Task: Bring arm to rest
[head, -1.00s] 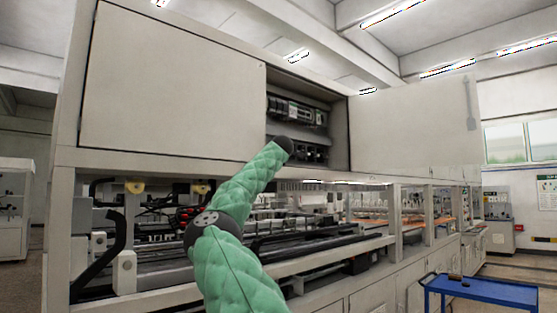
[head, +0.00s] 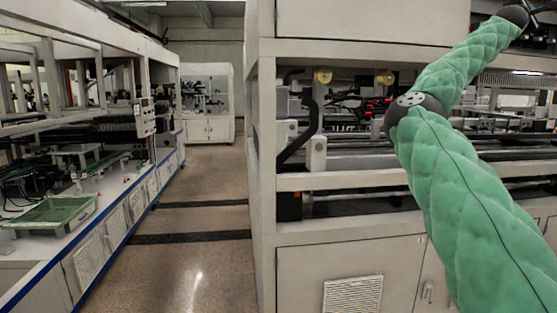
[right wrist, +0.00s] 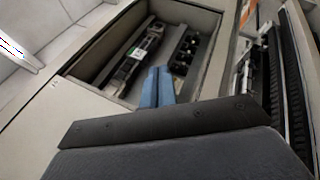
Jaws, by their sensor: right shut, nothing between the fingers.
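My right arm in its green padded sleeve (head: 465,190) reaches up and to the right in the head view, in front of the large grey machine (head: 350,245). Its wrist end is at the top right edge, and little of the gripper shows there. In the right wrist view my right gripper (right wrist: 157,74) has its two blue fingers together, with nothing between them. They point toward the open upper compartment (right wrist: 118,38) of the machine, which holds dark equipment. Whether the fingertips are inside the opening is hard to tell. My left gripper is not in view.
In the head view a clear aisle (head: 200,250) runs between the grey machine and a workbench line at left. A green tray (head: 55,212) sits on that bench. A white cabinet (head: 207,105) stands at the aisle's far end.

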